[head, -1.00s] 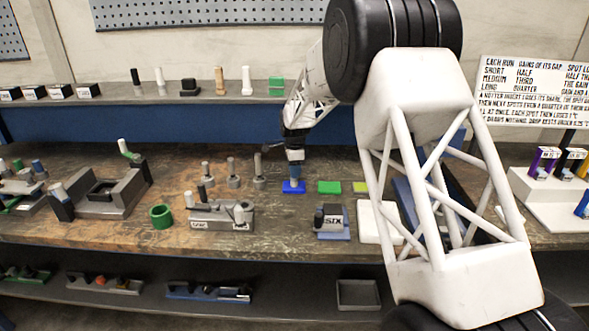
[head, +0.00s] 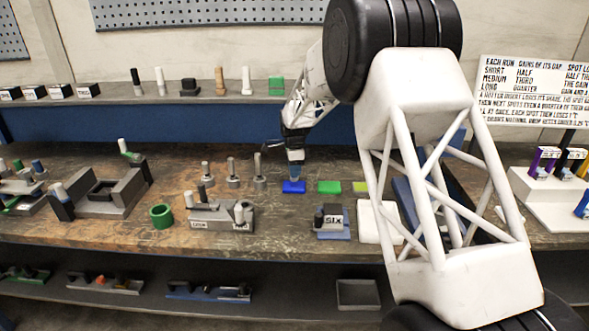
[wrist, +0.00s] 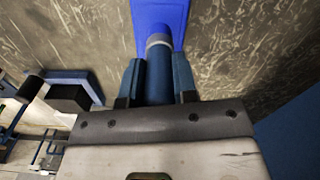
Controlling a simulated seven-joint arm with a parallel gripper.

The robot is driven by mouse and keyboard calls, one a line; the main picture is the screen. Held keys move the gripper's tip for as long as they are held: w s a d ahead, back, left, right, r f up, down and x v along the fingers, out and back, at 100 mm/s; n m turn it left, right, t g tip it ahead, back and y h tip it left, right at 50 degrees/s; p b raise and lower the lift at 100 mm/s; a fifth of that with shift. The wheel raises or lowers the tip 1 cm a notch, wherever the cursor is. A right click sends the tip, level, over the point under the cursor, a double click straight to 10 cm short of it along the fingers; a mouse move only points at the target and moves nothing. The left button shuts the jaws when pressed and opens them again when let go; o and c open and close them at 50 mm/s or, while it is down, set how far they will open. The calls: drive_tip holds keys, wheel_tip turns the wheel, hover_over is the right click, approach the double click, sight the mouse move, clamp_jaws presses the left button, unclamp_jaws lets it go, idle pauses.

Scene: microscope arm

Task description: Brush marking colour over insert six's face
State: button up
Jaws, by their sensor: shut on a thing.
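The block marked SIX (head: 334,219) is grey with a dark knob at its left and sits on a blue base near the bench's front. My gripper (head: 294,158) is shut on a blue-handled tool, which points down over a flat blue pad (head: 293,187). In the wrist view, my gripper (wrist: 156,82) holds the tool's dark blue handle (wrist: 160,75) between its fingers. A pale band crosses the handle's far end, in front of the blue pad (wrist: 160,12). The tool's tip is hidden. I cannot tell whether it touches the pad.
A green pad (head: 329,187) and a yellow-green pad (head: 360,187) lie right of the blue one. A white plate (head: 378,222) lies right of SIX. Several upright pegs, a grey fixture (head: 222,218) and a green ring (head: 161,216) stand left. Bare bench lies between pads and SIX.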

drive_tip(key=shift+f, duration=0.15)
drive_tip(key=shift+r, duration=3.6)
drive_tip(key=s+d+r+n, duration=0.2)
drive_tip(key=d+n, duration=0.5)
drive_tip(key=d, duration=0.4)
drive_tip(key=s+d+r+n, duration=0.1)
drive_tip(key=d+r+n, duration=0.3)
drive_tip(key=d+n, duration=0.4)
drive_tip(key=shift+s+d+r+n, duration=0.2)
drive_tip(key=shift+s+d+n, duration=0.15)
drive_tip(key=shift+d, duration=1.1)
drive_tip(key=shift+s, duration=0.1)
